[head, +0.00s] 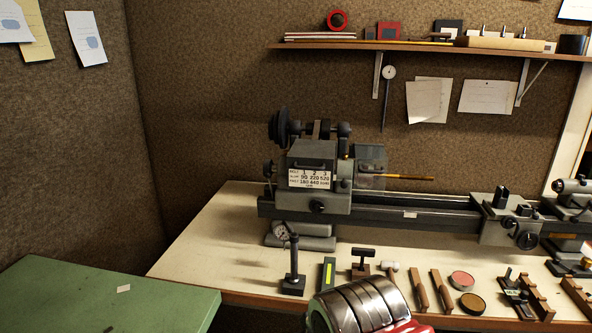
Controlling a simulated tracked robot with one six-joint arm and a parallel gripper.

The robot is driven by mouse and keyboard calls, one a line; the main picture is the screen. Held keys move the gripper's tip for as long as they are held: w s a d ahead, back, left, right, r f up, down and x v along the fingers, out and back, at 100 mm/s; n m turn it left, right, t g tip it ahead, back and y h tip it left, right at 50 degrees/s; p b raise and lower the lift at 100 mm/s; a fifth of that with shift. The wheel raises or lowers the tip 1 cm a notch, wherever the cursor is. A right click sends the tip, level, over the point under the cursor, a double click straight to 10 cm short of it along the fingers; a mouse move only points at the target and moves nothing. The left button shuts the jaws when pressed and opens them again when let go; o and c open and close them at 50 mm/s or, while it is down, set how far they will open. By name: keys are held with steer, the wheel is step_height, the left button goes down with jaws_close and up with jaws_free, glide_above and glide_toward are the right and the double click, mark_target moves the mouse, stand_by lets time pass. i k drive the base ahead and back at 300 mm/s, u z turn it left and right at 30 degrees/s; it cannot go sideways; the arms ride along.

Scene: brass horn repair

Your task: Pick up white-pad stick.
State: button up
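I cannot surely pick out the white-pad stick. A small tool with a pale head (389,267) lies on the cream bench, left of two brown wooden sticks (419,290), (443,290). These sticks lie side by side, pointing away from me, and I see no clear white pad on either. A small pale flat piece (124,289) lies on the green surface at the left; it is too small to name. My gripper is not in view. A banded metallic cylinder with red parts at the bottom centre looks like my arm and covers the bench's front there.
A grey lathe (320,185) spans the bench (215,245). A dial indicator stand (293,270), a dark T-handled tool (362,264), round tins (462,280) and racks (577,298) stand before it. A loaded shelf (420,46) hangs above. The green surface (90,300) is mostly clear.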

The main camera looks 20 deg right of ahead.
mark_target(419, 287)
steer(key=z, duration=1.45)
